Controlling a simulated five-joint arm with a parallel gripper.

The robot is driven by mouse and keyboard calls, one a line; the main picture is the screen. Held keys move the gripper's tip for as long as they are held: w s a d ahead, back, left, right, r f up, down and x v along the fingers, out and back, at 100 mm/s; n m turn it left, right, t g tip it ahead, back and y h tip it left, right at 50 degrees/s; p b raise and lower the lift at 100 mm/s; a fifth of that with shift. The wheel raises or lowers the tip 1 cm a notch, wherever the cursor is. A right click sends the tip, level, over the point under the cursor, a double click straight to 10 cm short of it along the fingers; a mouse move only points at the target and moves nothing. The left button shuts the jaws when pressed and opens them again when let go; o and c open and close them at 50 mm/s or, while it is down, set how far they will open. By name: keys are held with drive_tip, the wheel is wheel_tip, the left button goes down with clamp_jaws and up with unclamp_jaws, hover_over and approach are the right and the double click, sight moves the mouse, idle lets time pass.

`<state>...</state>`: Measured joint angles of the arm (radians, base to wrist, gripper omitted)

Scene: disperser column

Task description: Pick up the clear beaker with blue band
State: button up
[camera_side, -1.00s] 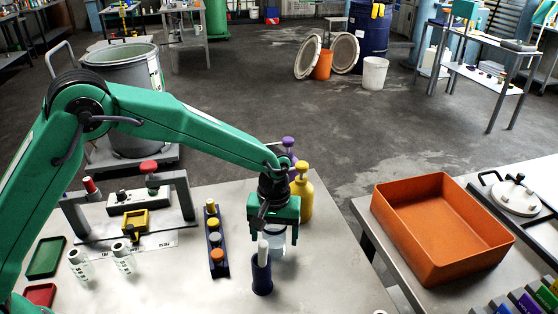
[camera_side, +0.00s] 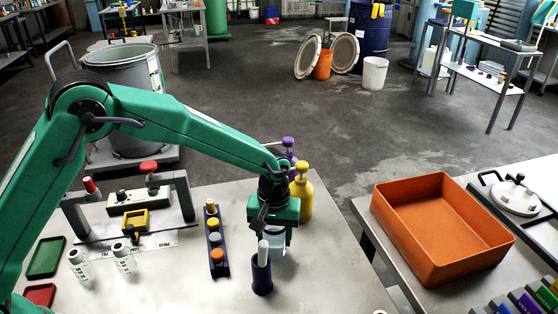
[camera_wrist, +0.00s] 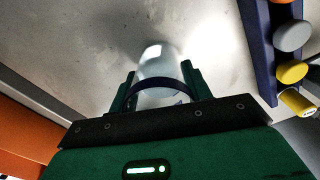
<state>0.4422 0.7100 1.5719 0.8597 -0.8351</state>
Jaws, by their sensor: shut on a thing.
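The clear beaker with the blue band shows in the wrist view (camera_wrist: 155,68), between my two green fingers, with its dark blue band across it near the fingertips. My gripper (camera_wrist: 160,90) is shut on the beaker, one finger against each side. In the side view, my gripper (camera_side: 277,222) points down over the table. The beaker (camera_side: 276,241) shows just below it, partly hidden by the gripper and by a dark blue holder in front. I cannot tell whether its base touches the table.
A dark blue cylindrical holder with a white stick (camera_side: 262,274) stands close in front of the beaker. A rack of colored caps (camera_side: 218,262) is to the left. Yellow (camera_side: 303,200) and purple pump bottles stand behind. An orange tray (camera_side: 440,262) is on the right table.

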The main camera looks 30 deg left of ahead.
drive_tip(key=shift+r, duration=0.3)
wheel_tip(320, 180, up, 9)
drive_tip(key=shift+r, duration=0.15)
idle(1.3)
drive_tip(key=shift+r, duration=0.1)
idle(0.7)
drive_tip(key=s+a+r+m, duration=0.1)
drive_tip(key=s+a+r, duration=0.1)
drive_tip(key=a, duration=0.5)
drive_tip(key=s+a+r+m, duration=0.2)
drive_tip(key=a, duration=0.6)
drive_tip(key=s+a+r+m, duration=0.1)
drive_tip(key=s+a+r, duration=0.1)
drive_tip(key=a, duration=0.5)
drive_tip(key=shift+s+a+r+m, duration=0.15)
drive_tip(key=shift+s+r+m, duration=0.15)
drive_tip(key=shift+s, duration=0.05)
